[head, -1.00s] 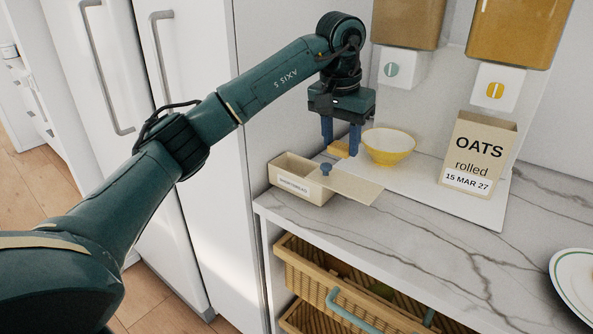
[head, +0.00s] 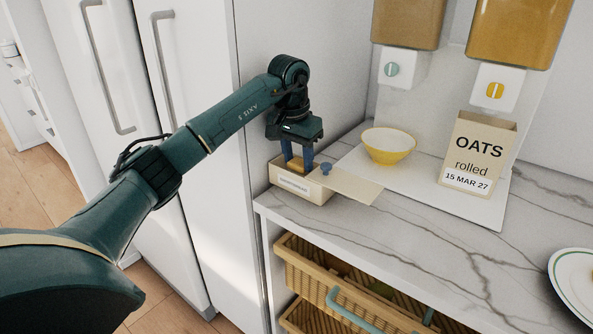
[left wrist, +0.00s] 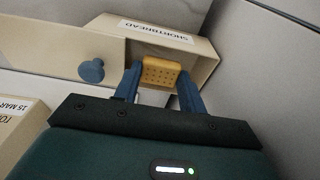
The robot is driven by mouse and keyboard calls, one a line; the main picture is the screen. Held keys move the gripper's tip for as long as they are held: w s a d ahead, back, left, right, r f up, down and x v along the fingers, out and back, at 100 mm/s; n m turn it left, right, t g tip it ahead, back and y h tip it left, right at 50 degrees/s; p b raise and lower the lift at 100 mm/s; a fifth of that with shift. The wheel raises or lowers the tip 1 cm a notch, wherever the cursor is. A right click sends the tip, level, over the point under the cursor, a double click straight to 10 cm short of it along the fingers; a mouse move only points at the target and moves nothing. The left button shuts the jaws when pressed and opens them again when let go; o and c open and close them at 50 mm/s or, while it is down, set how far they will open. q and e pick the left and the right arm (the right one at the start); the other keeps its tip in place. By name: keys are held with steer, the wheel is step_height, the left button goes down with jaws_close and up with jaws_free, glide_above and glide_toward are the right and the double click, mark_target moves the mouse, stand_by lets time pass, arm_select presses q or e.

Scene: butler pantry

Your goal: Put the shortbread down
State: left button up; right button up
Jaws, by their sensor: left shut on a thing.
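My left gripper (head: 299,167) is shut on a golden shortbread (left wrist: 161,71) with small dots on its top. In the left wrist view the shortbread sits between the blue fingers, over the open part of the shortbread box (left wrist: 199,48). In the head view the fingers point down at the cream box (head: 300,191), which bears a SHORTBREAD label; the shortbread shows only partly there. The box lid (head: 349,186), with a blue knob (head: 326,168), lies slid to the right. I cannot tell whether the shortbread touches the box floor. My right gripper is not in view.
A yellow bowl (head: 388,147) stands right of the box on a pale board (head: 420,185). An oats box (head: 477,155) stands farther right, below two dispensers. A plate (head: 575,290) lies at the right edge. Wicker baskets (head: 310,275) are below the marble counter.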

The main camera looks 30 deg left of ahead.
mark_target(296, 163)
arm_select(q)
step_height(296, 163, down, 3)
steer(key=shift+f, duration=0.1)
steer(key=shift+a+f, duration=0.2)
steer(key=shift+f, duration=0.15)
steer(key=shift+f, duration=0.2)
steer(key=o, duration=0.7)
steer(key=shift+r, duration=0.1)
steer(key=r, duration=0.4)
steer(key=s+r, duration=0.1)
steer(key=r, duration=0.7)
steer(key=shift+s+p, duration=0.35)
steer(key=shift+s, duration=0.05)
